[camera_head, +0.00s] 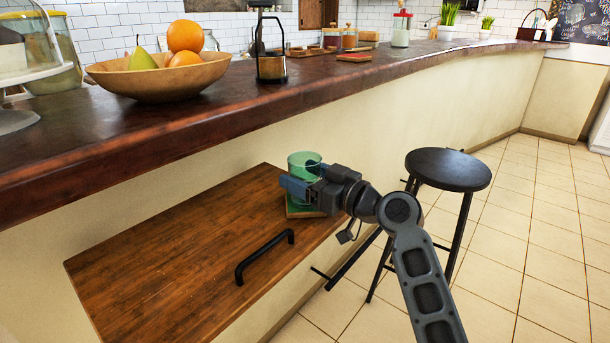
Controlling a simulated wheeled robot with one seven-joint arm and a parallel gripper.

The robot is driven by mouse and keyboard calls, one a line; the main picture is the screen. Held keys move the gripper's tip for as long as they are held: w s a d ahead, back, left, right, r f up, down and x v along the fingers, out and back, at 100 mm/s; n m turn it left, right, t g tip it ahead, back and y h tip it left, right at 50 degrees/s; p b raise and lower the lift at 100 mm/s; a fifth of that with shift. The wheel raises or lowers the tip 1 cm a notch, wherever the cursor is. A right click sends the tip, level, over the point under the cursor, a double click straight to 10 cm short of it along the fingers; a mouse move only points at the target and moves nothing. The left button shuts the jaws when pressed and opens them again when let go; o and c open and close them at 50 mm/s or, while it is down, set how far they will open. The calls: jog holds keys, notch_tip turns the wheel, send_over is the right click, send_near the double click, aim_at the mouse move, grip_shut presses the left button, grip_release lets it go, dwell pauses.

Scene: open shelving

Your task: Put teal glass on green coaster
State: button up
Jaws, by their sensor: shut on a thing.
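The teal glass (304,162) is upright near the right end of a wooden surface, in front of the counter wall. My gripper (302,188) is shut on the glass from the right, with its fingers across the glass's body. The green coaster (293,211) lies flat on the wooden surface directly below the glass and gripper, and only its edges show. I cannot tell whether the glass's base touches the coaster, because the gripper hides part of it.
The wooden surface (160,262) has a black handle (264,256) standing up near its front edge. A black stool (448,170) stands to the right. The dark counter (215,110) above carries a fruit bowl (160,78) and a lantern-like holder (271,68). Tiled floor is open at right.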

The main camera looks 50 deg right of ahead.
jog(key=shift+f, duration=0.15)
jog(key=o, duration=1.2)
jog(key=shift+c, duration=0.2)
